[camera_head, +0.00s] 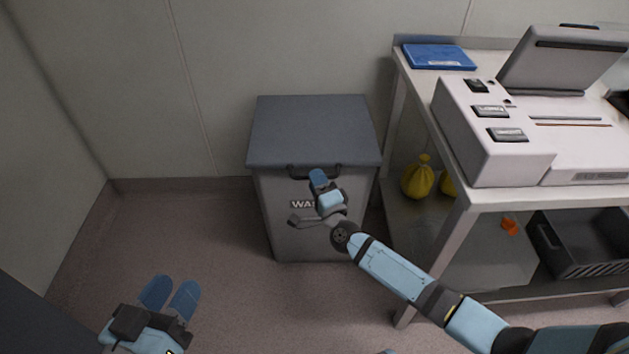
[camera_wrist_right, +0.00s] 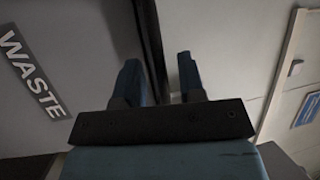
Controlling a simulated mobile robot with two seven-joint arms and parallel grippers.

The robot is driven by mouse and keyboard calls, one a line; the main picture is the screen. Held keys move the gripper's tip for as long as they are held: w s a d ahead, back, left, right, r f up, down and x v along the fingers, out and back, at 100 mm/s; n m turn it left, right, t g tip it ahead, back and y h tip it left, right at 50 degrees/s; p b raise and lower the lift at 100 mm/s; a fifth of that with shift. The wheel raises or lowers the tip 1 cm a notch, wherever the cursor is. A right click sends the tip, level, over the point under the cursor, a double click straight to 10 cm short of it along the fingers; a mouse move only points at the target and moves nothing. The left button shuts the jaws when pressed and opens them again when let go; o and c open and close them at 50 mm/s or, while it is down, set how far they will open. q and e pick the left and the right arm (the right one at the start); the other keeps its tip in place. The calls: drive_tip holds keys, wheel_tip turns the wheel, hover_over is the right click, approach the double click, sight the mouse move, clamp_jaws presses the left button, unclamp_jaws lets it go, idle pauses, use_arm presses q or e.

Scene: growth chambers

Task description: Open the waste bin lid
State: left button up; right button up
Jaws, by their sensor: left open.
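The waste bin (camera_head: 284,235) is a grey box against the back wall, with a partly covered label on its front. Its dark grey lid (camera_head: 312,130) lies flat and shut on top. A dark handle (camera_head: 300,170) is at the lid's front edge. My right gripper (camera_head: 318,178) is at this handle, in front of the bin. In the right wrist view its two fingers (camera_wrist_right: 158,80) stand apart, with a dark bar (camera_wrist_right: 150,40) running between or just beyond them; contact cannot be told. The WASTE label (camera_wrist_right: 33,75) shows at left there. My left gripper (camera_head: 171,290) is open and empty, low at the left.
A metal table (camera_head: 452,215) stands close to the bin's right side, with a white machine (camera_head: 495,150) and a blue item (camera_head: 438,56) on it. The floor left of the bin is clear.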

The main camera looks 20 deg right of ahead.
use_arm(q)
drive_tip(key=shift+f, duration=0.35)
use_arm(e)
drive_tip(key=shift+x, duration=0.85)
clamp_jaws()
drive_tip(key=shift+s, duration=0.1)
use_arm(q)
drive_tip(key=shift+r, duration=0.15)
